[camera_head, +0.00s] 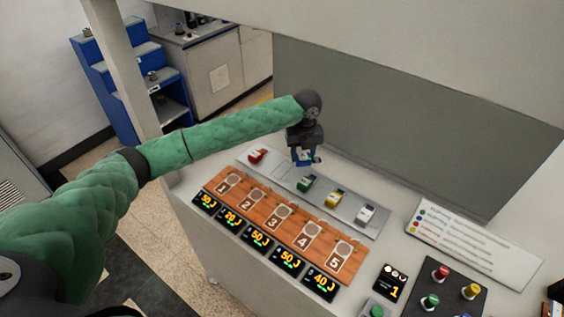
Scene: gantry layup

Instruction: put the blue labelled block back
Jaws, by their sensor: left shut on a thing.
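My left gripper (304,153) is shut on the blue labelled block (305,157). It holds the block over the grey metal strip (287,172), in the gap between the red block and the green block. The gripper hides part of the block, and I cannot tell whether the block touches the strip. A red block (257,156), a green block (307,183), a yellow block (334,198) and a white block (365,214) sit along the strip. My right gripper is not in view.
In front of the strip lies a wooden board (287,231) with numbered places, and small displays (257,237) below it. A sign (473,243) and a panel with coloured buttons (443,290) are at the right. A grey wall panel (400,130) rises behind.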

